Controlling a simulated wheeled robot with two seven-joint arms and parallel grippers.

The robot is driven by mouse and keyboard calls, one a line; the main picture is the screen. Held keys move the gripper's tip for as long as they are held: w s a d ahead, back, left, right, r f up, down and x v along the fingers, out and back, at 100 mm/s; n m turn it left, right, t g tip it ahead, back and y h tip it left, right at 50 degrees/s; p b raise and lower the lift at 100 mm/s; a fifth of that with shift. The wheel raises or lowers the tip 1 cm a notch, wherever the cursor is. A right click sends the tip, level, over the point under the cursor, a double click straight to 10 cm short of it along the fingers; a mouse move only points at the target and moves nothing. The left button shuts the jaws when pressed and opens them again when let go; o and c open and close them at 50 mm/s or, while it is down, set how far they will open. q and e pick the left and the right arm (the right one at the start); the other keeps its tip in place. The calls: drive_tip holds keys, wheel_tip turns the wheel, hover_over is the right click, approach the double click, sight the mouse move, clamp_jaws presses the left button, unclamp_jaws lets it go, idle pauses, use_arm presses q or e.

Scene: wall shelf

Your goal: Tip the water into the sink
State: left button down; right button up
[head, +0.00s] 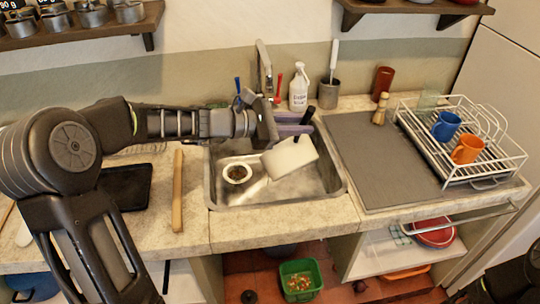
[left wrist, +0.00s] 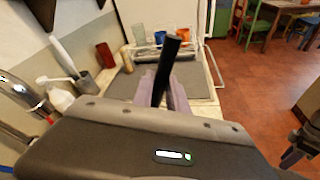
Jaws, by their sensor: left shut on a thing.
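My left gripper (head: 292,126) is over the back of the steel sink (head: 278,203), shut on the black handle (head: 307,116) of a pale, whitish vessel, seemingly a pan (head: 290,157). The pan is tilted steeply above the basin, and its inside is hidden from me. The black handle (left wrist: 165,70) stands up between the lavender fingers in the left wrist view. I cannot make out any water in the pan or in a stream. Part of my right arm shows at the lower right edge; a piece of its gripper (left wrist: 290,157) seems to show in the left wrist view.
The faucet (head: 264,65), soap bottle (head: 299,92) and utensil holder (head: 328,94) stand behind. A dish rack (head: 470,178) with blue and orange mugs is right, beyond a bare grey mat (head: 368,160).

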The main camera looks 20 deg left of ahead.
use_arm(q)
drive_tip(key=shift+w+a+r+p, duration=0.25)
drive_tip(key=shift+a+r+p, duration=0.15)
drive_tip(key=shift+p, duration=0.15)
